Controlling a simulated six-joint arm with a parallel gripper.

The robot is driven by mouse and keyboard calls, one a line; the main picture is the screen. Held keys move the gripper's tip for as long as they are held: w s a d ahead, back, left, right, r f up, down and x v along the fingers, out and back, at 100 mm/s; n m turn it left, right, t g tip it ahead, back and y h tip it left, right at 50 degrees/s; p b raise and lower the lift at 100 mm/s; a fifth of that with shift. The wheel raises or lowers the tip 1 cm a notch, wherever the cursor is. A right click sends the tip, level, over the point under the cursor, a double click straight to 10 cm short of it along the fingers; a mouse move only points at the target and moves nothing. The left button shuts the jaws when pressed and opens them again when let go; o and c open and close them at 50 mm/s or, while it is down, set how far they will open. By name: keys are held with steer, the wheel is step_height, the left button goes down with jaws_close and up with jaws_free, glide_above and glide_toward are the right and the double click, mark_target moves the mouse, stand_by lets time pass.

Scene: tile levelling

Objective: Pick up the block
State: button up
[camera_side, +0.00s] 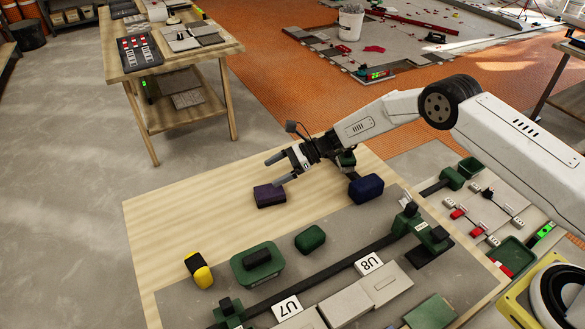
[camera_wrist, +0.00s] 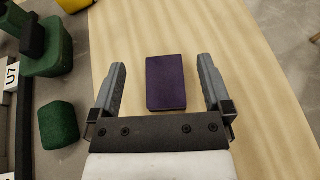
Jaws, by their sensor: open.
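A dark purple block (camera_side: 269,195) lies flat on the bare wooden table top, near its far edge in the side view. In the wrist view the purple block (camera_wrist: 166,83) sits between and slightly ahead of my two fingers, with a gap on each side. My gripper (camera_side: 274,170) is open and empty, with its fingers just above and beside the block in the side view. In the wrist view my gripper (camera_wrist: 162,85) has its fingers spread wider than the block. I cannot tell the exact height above the table.
A dark blue block (camera_side: 366,188) and a green block (camera_side: 310,238) lie to the right, with a green float-like tool (camera_side: 257,263) and a yellow-black item (camera_side: 199,270) nearer. Plates marked U7 (camera_side: 287,306) and U8 (camera_side: 370,263) sit by a dark rail. Wood around the purple block is clear.

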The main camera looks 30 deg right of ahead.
mark_target(268, 190)
steer(key=shift+f, duration=1.1)
steer(key=shift+f, duration=0.1)
steer(key=shift+f, duration=0.9)
steer(key=shift+a+f, duration=0.3)
steer(key=shift+f, duration=0.2)
steer(key=shift+a+f, duration=0.25)
steer(key=shift+f, duration=0.25)
steer(key=shift+x, duration=0.9)
steer(key=shift+w, duration=0.1)
steer(key=shift+r, duration=0.1)
steer(key=c, duration=1.3)
